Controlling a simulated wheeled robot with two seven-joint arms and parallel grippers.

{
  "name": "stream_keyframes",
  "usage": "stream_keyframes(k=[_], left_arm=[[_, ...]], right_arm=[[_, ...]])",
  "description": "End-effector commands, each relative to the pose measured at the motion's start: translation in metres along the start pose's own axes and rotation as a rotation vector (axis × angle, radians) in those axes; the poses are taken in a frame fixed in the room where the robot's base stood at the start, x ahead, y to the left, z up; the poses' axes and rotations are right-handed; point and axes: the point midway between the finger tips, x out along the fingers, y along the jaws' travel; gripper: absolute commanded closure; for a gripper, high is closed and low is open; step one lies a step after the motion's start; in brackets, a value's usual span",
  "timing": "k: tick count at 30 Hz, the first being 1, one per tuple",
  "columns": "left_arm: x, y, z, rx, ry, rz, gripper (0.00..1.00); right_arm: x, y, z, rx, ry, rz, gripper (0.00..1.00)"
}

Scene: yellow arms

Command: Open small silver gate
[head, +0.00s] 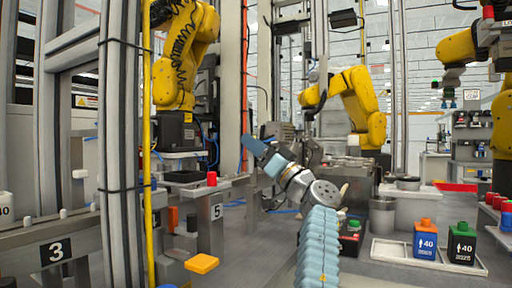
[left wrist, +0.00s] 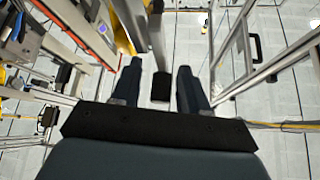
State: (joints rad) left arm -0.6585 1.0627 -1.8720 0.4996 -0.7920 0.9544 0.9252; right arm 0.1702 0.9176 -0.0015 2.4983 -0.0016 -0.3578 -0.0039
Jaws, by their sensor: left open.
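My left gripper (head: 262,153) is in the middle of the head view, its blue jaws pointing up and left beyond my pale blue arm. In the left wrist view the gripper (left wrist: 160,68) is open, with its two dark fingers apart. A grey post with a dark block (left wrist: 160,86) shows between the fingers, beyond them; I cannot tell how far. Silver framing (left wrist: 232,46) with a black handle (left wrist: 256,48) stands to the right in the wrist view, apart from the fingers. It may be the small silver gate. I cannot pick out the gate surely in the head view. My right gripper is out of view.
Yellow robot arms (head: 364,104) stand at the back. Tall grey posts (head: 117,150) and a yellow pole (head: 147,120) rise at the left. A counter at the right holds a blue container (head: 425,240) and a green-topped black container (head: 462,243).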

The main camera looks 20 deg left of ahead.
Motion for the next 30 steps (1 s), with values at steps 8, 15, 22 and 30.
stream_keyframes(k=[8, 15, 22, 30], left_arm=[[0.019, -0.017, -0.034, -0.004, 0.000, 0.001, 0.56], [0.025, -0.069, -0.080, -0.004, 0.000, 0.001, 0.56], [0.005, -0.119, -0.098, -0.005, 0.000, 0.003, 0.56], [-0.003, -0.149, -0.114, -0.001, 0.000, 0.001, 0.56]], right_arm=[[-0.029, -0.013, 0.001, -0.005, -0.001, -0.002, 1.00], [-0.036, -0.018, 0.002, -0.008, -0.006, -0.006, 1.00], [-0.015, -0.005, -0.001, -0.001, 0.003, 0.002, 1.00], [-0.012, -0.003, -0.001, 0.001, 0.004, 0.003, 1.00]])
